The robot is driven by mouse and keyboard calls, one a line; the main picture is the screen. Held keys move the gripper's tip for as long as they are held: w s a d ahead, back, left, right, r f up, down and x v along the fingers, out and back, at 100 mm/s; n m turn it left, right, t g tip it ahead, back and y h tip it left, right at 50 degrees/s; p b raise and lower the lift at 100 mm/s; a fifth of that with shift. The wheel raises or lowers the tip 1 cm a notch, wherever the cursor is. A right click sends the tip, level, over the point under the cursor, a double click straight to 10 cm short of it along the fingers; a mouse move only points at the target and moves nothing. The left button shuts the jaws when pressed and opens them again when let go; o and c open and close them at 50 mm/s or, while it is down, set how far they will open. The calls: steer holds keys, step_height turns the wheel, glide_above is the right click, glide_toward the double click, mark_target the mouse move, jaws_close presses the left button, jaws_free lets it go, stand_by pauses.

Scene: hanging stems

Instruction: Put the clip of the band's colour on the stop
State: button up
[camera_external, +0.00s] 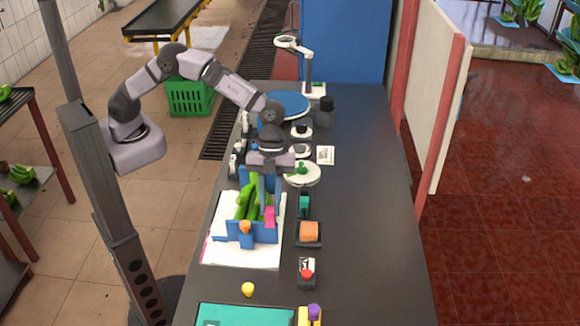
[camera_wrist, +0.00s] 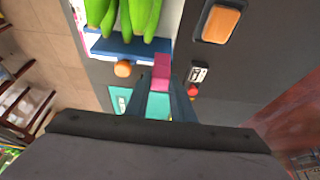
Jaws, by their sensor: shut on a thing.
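My gripper (camera_external: 268,200) points down beside the green bananas (camera_external: 248,200). It is shut on a pink clip (camera_external: 270,216), at the right end of the blue front wall (camera_external: 265,236). In the wrist view the pink clip (camera_wrist: 161,68) shows at the fingertips (camera_wrist: 160,92), near the blue wall (camera_wrist: 130,48); I cannot tell whether they touch. An orange piece (camera_external: 246,228) is at the wall's front and also shows in the wrist view (camera_wrist: 122,68). I cannot make out a coloured band or tell which part is the stop.
A yellow piece (camera_external: 248,289), a red-topped piece (camera_external: 307,272), an orange block (camera_external: 308,232) and a purple-topped piece (camera_external: 313,312) stand nearby. A teal mat (camera_external: 245,316) lies at the front. The table's right side (camera_external: 370,220) is clear.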

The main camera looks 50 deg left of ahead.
steer(key=shift+f+b, duration=1.05)
steer(key=shift+f, duration=0.25)
steer(key=o, duration=1.1)
steer(key=shift+c, duration=0.2)
steer(key=shift+r, duration=0.15)
steer(key=b+v, duration=0.2)
steer(key=v, duration=0.5)
